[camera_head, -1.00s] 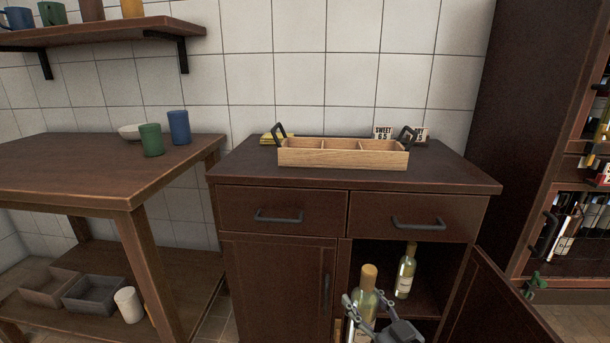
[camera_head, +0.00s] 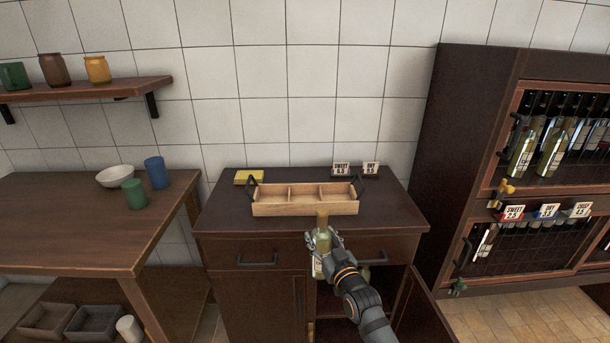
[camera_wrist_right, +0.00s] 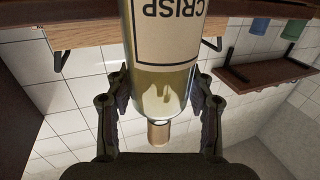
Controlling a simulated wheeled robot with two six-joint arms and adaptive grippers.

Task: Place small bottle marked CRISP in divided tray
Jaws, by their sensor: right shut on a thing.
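The small bottle (camera_head: 322,226) has pale yellow-green glass and a tan cap. In the right wrist view its label reads CRISP (camera_wrist_right: 168,30), and the picture shows it upside down. My right gripper (camera_head: 323,243) is shut around the bottle and holds it about upright, in front of the cabinet's drawers and just below the counter edge. The divided tray (camera_head: 305,209) is light wood with three compartments and dark end handles. It stands on the cabinet top, behind and above the gripper, and its compartments look empty. My left gripper is not in view.
The lower right cabinet door (camera_head: 422,312) stands open beside my arm. A bottle rack (camera_head: 520,150) stands at right. A table (camera_head: 80,225) with cups is at left.

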